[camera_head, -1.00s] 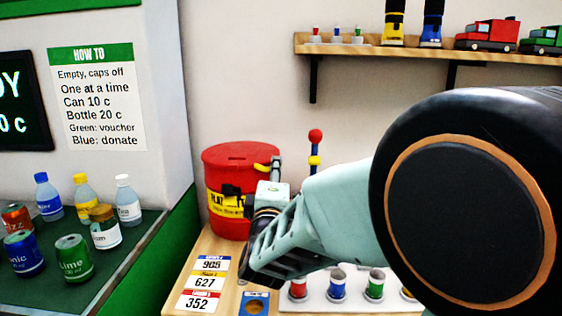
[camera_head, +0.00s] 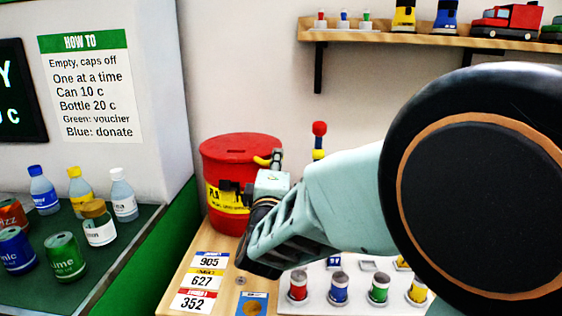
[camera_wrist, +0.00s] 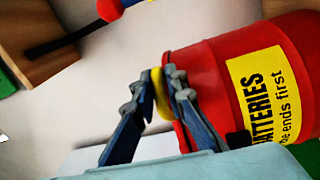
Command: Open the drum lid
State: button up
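The red drum (camera_head: 232,154) stands upright on the wooden counter, with a slotted red lid (camera_head: 240,145) on top. The lid looks flat on the drum. A yellow handle (camera_head: 262,160) juts from the lid's right edge; it also shows in the wrist view (camera_wrist: 160,95). My gripper (camera_wrist: 161,80) has one finger on each side of this handle, with only a narrow gap between the fingertips, and looks shut on it. The drum's yellow label (camera_wrist: 265,100) reads "BATTERIES". In the head view my wrist hides part of the drum's lower right side.
Number cards (camera_head: 207,281) lie on the counter in front of the drum. A white rack (camera_head: 318,303) of coloured pieces stands at right. A red-topped post (camera_head: 319,130) rises behind my arm. Bottles and cans (camera_head: 65,257) stand on the green counter at left. A shelf (camera_head: 400,36) hangs above.

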grip_shut()
jog(key=shift+r, duration=0.25)
